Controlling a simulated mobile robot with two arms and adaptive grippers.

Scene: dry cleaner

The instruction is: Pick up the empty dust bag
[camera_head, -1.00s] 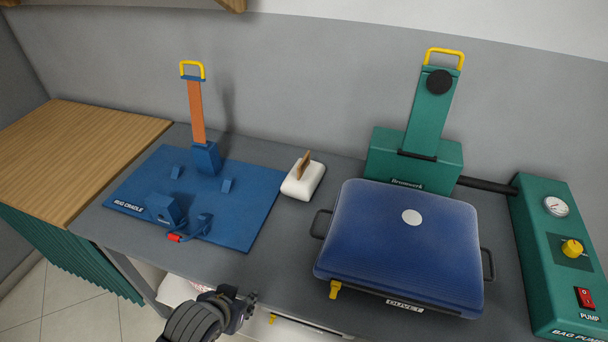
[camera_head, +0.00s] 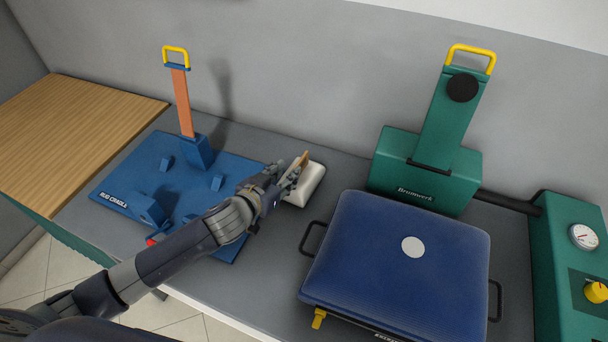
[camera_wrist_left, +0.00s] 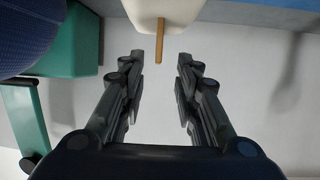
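A thin tan upright piece (camera_head: 303,159) stands in a small white rounded block (camera_head: 312,186) on the grey bench; I cannot tell whether it is the empty dust bag. My left gripper (camera_head: 290,176) is beside it, at its left. In the left wrist view, the gripper (camera_wrist_left: 161,62) is open and empty. There the tan piece (camera_wrist_left: 160,42) lies just beyond the fingertips, in line with the gap between them, with the white block (camera_wrist_left: 170,14) behind. Nothing else in view is clearly a dust bag. My right gripper is not in view.
A blue rug cradle (camera_head: 235,174) with an orange upright lies left, partly under my left arm. A blue padded press (camera_head: 370,240) stands close on the right, with a green Brumwerk unit (camera_head: 420,172) behind it. A green pump box (camera_head: 565,260) is far right.

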